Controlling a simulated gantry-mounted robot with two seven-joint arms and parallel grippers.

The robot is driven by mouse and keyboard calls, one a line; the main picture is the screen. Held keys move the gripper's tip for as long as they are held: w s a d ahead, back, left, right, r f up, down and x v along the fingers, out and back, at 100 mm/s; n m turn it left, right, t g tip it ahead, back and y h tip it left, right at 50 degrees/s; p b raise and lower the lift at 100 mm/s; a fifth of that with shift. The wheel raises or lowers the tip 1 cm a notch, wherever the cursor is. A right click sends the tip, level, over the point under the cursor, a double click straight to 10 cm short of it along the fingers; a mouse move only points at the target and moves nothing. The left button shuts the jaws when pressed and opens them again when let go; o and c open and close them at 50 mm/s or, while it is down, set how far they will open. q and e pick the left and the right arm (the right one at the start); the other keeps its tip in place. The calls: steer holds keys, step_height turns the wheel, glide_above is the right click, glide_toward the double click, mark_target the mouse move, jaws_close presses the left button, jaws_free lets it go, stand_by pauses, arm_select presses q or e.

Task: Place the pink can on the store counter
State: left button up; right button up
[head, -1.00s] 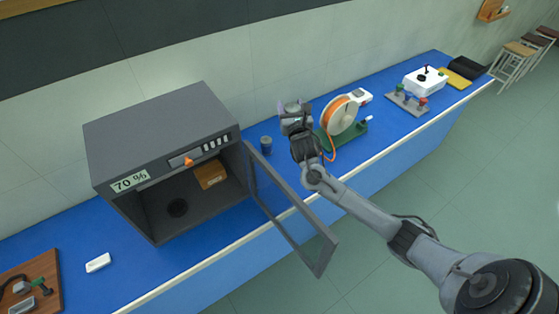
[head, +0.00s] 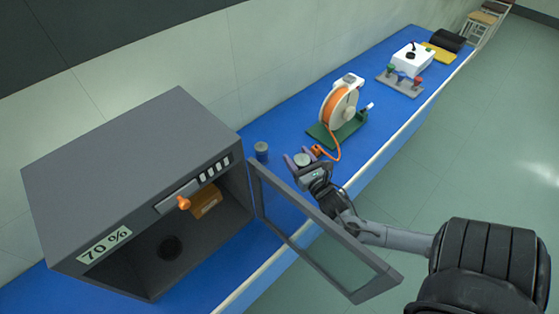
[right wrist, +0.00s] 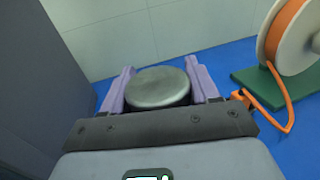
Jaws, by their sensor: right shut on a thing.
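My right gripper (head: 303,162) is shut on a can with a round grey lid (head: 302,159). In the right wrist view the lid (right wrist: 158,88) shows between the two purple fingers (right wrist: 160,90). The can's side is hidden by the gripper, so its colour cannot be told. The gripper is over the blue counter (head: 290,130), between the open oven door and the cable reel. I cannot tell whether the can touches the counter. A dark blue-grey can (head: 261,152) stands upright on the counter beside the oven. My left gripper is not in view.
The grey oven (head: 130,180) stands at left, with an orange-brown box (head: 205,202) inside. Its glass door (head: 330,250) swings out past the counter's front edge. An orange cable reel (head: 340,105) stands on a green base. A white box (head: 413,58) is farther along.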

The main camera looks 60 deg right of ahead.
steer(key=shift+w+d+f+b, duration=0.5)
steer(key=shift+w+d+f, duration=0.35)
steer(key=shift+w+f, duration=0.75)
steer(key=shift+w+d+f+b, duration=0.45)
steer(key=shift+w+d+f, duration=0.35)
steer(key=shift+w+f, duration=0.8)
steer(key=shift+w+d+f+b, duration=0.5)
steer(key=shift+w+d+f, duration=0.35)
steer(key=shift+w+f, duration=0.75)
steer(key=shift+s+f, duration=0.25)
steer(key=shift+f, duration=0.1)
steer(key=shift+f, duration=0.1)
steer(key=o, duration=1)
steer(key=shift+o, duration=0.6)
